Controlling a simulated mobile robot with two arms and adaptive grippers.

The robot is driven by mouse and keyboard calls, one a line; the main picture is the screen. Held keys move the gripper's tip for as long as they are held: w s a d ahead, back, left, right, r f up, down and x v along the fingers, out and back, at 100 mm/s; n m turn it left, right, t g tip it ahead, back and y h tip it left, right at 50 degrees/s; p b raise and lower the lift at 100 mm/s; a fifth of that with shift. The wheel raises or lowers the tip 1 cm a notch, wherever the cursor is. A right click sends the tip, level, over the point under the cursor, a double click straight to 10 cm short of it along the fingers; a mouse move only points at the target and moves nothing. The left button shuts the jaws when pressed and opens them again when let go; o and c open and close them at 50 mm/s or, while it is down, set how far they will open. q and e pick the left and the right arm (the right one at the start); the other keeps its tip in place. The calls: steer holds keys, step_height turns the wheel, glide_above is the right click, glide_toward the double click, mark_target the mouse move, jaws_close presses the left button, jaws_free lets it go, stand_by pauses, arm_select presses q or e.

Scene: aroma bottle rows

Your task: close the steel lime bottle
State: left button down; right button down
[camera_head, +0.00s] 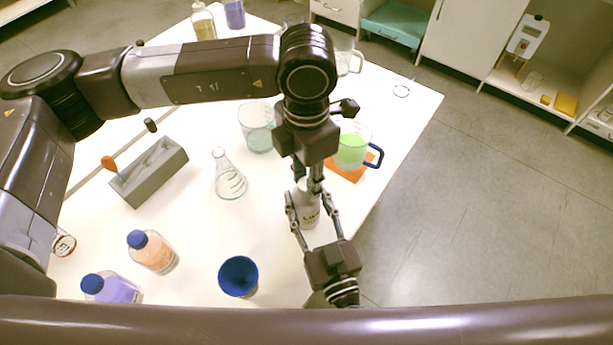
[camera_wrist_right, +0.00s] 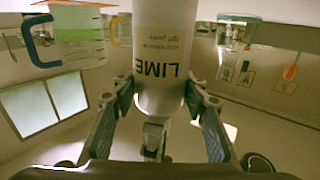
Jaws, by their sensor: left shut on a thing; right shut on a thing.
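In the right wrist view the bottle (camera_wrist_right: 160,60) appears upside down. My right gripper (camera_wrist_right: 160,97) is shut on its body, one finger on each side; it also shows in the head view (camera_head: 311,208). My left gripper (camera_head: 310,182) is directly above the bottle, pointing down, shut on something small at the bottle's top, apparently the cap. The cap is mostly hidden, so I cannot tell whether it is seated.
Behind the bottle, a beaker of green liquid (camera_head: 351,150) stands on an orange mat (camera_head: 362,172). A flask (camera_head: 230,182), a large beaker (camera_head: 257,135) and a grey rack (camera_head: 150,176) stand left. A blue cup (camera_head: 238,277) and blue-capped bottles (camera_head: 152,252) stand in front. Some tabletop is clear.

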arm_select(q)
steer(key=c, duration=1.5)
jaws_free()
step_height(320, 180, up, 12)
arm_select(e)
steer(key=c, duration=1.1)
jaws_free()
